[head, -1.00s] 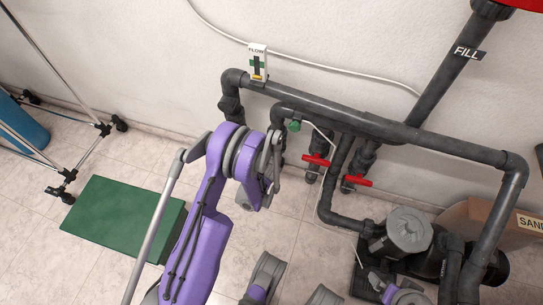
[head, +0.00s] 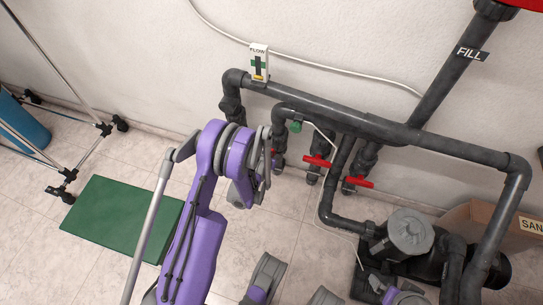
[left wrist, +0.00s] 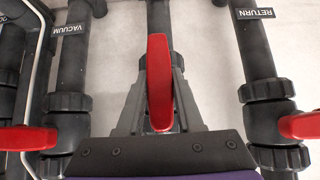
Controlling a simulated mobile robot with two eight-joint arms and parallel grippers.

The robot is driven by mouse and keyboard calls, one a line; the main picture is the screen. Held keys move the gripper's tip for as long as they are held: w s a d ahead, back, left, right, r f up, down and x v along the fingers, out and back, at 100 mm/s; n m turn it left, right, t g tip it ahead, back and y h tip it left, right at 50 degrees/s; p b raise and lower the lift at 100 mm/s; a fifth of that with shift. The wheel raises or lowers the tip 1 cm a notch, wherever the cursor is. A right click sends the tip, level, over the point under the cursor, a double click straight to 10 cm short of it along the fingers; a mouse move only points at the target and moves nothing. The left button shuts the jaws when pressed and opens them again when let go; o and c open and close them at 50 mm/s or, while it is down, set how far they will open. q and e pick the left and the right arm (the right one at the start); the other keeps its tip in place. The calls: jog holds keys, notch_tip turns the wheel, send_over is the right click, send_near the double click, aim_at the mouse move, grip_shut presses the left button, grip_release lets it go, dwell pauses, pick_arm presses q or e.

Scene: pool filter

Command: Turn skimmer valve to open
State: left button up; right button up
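Three red valve handles show in the left wrist view. The middle handle (left wrist: 160,80) points along its pipe, between the dark fingers of my left gripper (left wrist: 160,68). The fingers lie close against both sides of it and look closed on it. In the head view my left gripper (head: 268,168) is at the leftmost visible red handle, mostly hidden by my wrist. The middle pipe's label is not visible, so I cannot read whether it says skimmer. The pipes on either side read VACUUM (left wrist: 70,29) and RETURN (left wrist: 255,13).
Crosswise red handles stand on the left (left wrist: 25,138) and right (left wrist: 305,126) of my fingers. A green block (head: 120,218) is on the floor at left, near a metal rack (head: 85,150).

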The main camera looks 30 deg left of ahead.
pick_arm(q)
jog(key=o, duration=0.4)
jog(key=p+v, duration=0.2)
jog(key=v, duration=0.9)
